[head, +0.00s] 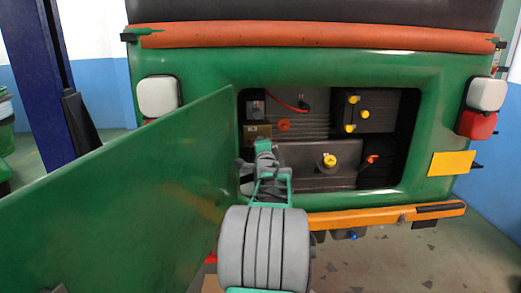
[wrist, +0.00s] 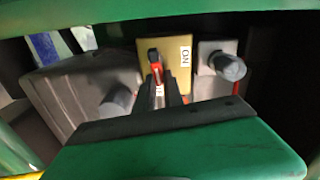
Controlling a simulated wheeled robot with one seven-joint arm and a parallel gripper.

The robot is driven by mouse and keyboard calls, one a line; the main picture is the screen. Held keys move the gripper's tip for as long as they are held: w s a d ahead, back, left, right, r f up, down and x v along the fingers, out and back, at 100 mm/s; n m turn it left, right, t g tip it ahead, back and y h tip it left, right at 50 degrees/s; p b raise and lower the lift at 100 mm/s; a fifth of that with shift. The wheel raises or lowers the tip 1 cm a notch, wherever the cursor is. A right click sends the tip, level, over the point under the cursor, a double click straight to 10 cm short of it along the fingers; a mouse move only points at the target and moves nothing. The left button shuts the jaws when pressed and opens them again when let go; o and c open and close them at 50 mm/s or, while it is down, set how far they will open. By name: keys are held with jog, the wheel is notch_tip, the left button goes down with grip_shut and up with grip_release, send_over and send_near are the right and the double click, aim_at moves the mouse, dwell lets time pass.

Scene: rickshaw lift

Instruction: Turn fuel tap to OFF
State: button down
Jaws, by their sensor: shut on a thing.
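The fuel tap's tan plate (head: 250,130) is inside the open rear bay of the green rickshaw, at the left. In the wrist view the plate (wrist: 180,62) carries a white ON label (wrist: 185,56) on its right side. The tap's red lever (wrist: 154,58) stands in front of the plate, with its dark end up. My gripper (wrist: 161,92) is shut on the lever; its fingers hide the lower part of it. A small white label shows between the fingers, too small to read. In the head view my gripper (head: 262,150) reaches just below the plate and hides part of the area.
The open green door (head: 130,185) stands close to the left of my arm. An orange bumper (head: 380,217) runs below the opening. A grey cylinder (wrist: 230,66) is right of the plate.

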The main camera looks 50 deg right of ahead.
jog(key=shift+f+m+b, duration=0.3)
jog(key=shift+m+b, duration=0.15)
jog(key=shift+m, duration=0.35)
jog(key=c, duration=1.4)
grip_release()
jog(key=shift+c, duration=0.2)
jog(key=shift+s, duration=0.15)
jog(key=b+v, duration=0.1)
jog(key=v, duration=0.6)
jog(key=shift+s+a, duration=0.15)
jog(key=shift+a, duration=0.1)
